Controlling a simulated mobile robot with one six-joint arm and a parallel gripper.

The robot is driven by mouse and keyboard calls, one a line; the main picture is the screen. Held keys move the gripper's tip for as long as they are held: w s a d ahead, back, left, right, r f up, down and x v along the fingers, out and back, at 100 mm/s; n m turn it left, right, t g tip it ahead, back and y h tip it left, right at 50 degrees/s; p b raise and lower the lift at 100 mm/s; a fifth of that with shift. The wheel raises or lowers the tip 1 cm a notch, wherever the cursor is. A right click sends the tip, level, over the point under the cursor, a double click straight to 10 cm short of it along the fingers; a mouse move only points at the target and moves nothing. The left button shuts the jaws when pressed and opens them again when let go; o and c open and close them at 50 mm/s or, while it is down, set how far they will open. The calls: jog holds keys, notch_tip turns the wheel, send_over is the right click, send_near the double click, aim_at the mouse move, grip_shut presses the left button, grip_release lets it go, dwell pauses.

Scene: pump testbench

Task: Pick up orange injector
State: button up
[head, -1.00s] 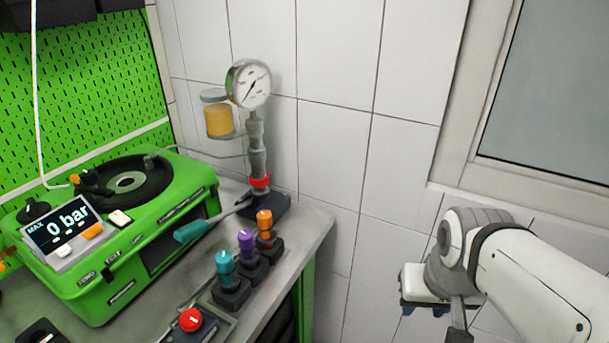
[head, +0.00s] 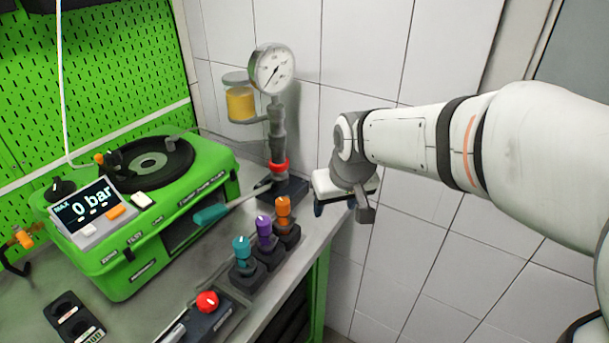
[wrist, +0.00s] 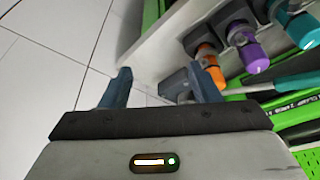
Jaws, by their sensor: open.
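The orange injector (head: 283,208) stands upright in a dark holder at the back end of a row on the bench, beside a purple injector (head: 264,231) and a teal injector (head: 241,251). In the wrist view the orange injector (wrist: 211,68) is right of and beyond my gripper's fingers, apart from them. My gripper (wrist: 160,84) is open and empty, with two blue-grey fingers spread. In the head view my gripper (head: 333,204) is to the right of the orange injector, near the bench edge; its fingertips are partly hidden.
A gauge stand (head: 276,135) with a teal-handled lever (head: 212,215) rises behind the injectors. A green machine (head: 150,220) with a display reading 0 bar is at left. A red knob (head: 207,301) is in front. The tiled wall (head: 440,235) is behind my arm.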

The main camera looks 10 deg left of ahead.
jog(key=n, duration=0.2)
send_near(284, 202)
jog(key=shift+y, duration=0.4)
jog(key=x, duration=0.5)
jog(key=shift+s+d+f, duration=0.15)
jog(key=shift+d+f, duration=0.1)
jog(key=shift+d, duration=0.15)
jog(key=p+x, duration=0.1)
jog(key=x, duration=0.6)
jog(key=shift+a+f+p, duration=0.1)
jog(key=shift+p, duration=0.25)
grip_shut()
jog(key=shift+w, duration=0.2)
